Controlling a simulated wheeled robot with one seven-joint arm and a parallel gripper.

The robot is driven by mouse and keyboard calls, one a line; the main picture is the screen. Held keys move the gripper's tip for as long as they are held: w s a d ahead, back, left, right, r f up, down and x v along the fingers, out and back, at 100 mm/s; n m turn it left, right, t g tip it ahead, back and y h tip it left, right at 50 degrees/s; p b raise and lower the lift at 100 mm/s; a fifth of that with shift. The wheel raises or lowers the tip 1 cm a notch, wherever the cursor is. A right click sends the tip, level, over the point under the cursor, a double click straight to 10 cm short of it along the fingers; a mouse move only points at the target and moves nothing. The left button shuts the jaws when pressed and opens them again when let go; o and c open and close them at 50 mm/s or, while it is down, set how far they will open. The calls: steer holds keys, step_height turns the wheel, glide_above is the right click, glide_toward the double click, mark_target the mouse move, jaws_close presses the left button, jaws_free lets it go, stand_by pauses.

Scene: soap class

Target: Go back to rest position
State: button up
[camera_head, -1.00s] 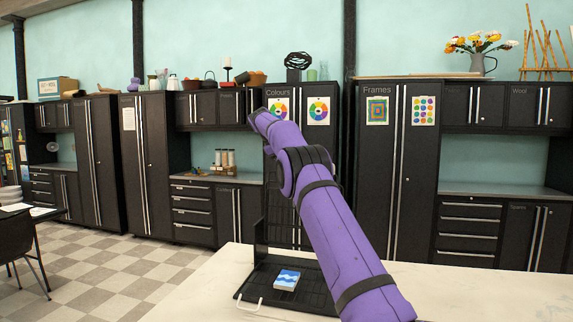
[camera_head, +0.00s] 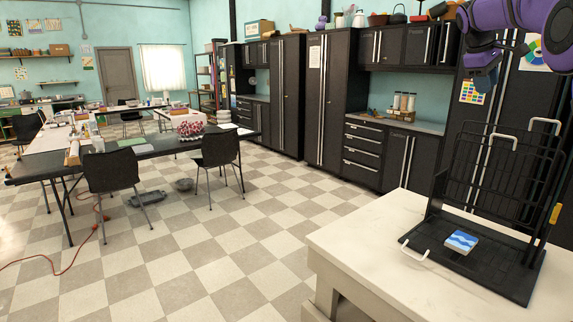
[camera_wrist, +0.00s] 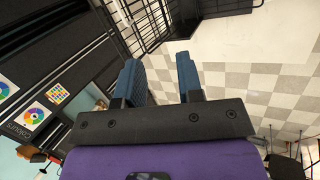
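My gripper (camera_head: 482,78) is at the upper right of the head view, raised above the counter and clear of the rack. In the wrist view its two blue fingers (camera_wrist: 162,80) stand apart with nothing between them. A small soap bar (camera_head: 461,242) with blue and white waves lies flat on the base of the black wire rack (camera_head: 500,268). My gripper is well above the soap and not touching it. Part of the rack's wire shows at the top of the wrist view (camera_wrist: 150,22).
The rack stands on a white counter (camera_head: 365,230) at the right. Dark cabinets (camera_head: 335,95) line the wall behind. A black table (camera_head: 150,152) with chairs (camera_head: 113,180) stands at the left. A red cord lies on the floor. The checkered floor (camera_head: 215,235) between is mostly open.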

steer(key=s+a+m+t+y, duration=0.1)
steer(key=s+a, duration=0.6)
steer(key=s, duration=0.3)
steer(key=s+a+m+t+y, duration=0.1)
steer(key=s+a+y, duration=0.1)
steer(key=s+a, duration=0.7)
steer(key=s+a+f+m, duration=0.1)
steer(key=s+a+f, duration=0.1)
steer(key=s+f, duration=0.3)
steer(key=s+a+f+m+t+y, duration=0.1)
steer(key=s+a+f, duration=0.2)
steer(key=s, duration=0.9)
steer(key=s+a+f+m+t+y, duration=0.1)
steer(key=s+a+f, duration=0.2)
steer(key=s+f, duration=0.4)
steer(key=shift+s+f, duration=0.15)
steer(key=shift+s, duration=1)
